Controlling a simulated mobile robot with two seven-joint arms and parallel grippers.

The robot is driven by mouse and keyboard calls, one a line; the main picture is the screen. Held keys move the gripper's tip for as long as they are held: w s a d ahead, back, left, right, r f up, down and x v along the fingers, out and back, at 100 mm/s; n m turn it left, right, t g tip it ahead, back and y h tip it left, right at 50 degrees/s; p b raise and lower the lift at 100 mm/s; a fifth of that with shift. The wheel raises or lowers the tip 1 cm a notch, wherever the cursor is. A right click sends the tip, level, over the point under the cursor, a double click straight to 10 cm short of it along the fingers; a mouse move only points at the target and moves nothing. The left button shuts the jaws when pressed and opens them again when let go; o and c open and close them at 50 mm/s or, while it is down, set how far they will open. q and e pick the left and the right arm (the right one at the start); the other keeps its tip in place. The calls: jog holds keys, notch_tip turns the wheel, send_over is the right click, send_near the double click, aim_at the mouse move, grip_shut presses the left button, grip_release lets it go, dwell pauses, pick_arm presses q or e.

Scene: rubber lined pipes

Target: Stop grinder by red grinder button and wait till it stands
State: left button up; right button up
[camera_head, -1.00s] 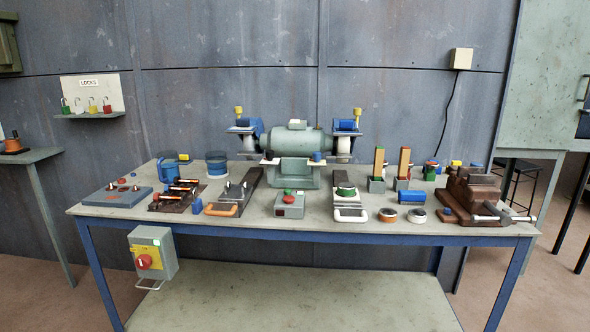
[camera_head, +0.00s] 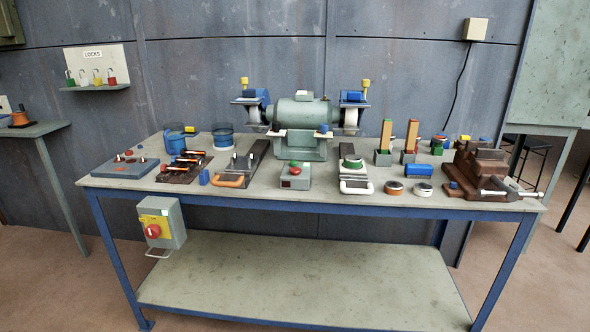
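The bench grinder (camera_head: 300,113) stands at the back middle of the table, a green-grey motor body with a blue-guarded wheel on each side. Whether its wheels are turning cannot be told. A grey switch box (camera_head: 162,226) with a red knob (camera_head: 153,231) on a yellow plate hangs below the table's front left edge. Neither of my grippers shows in the head view.
The grey table (camera_head: 320,195) with blue legs holds a wooden-handled tool rack (camera_head: 183,171), a blue plate (camera_head: 123,167), orange and white handled slides, and a brown vise (camera_head: 482,172) at the right. A lock shelf (camera_head: 97,87) hangs on the left wall. The lower shelf (camera_head: 300,280) is empty.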

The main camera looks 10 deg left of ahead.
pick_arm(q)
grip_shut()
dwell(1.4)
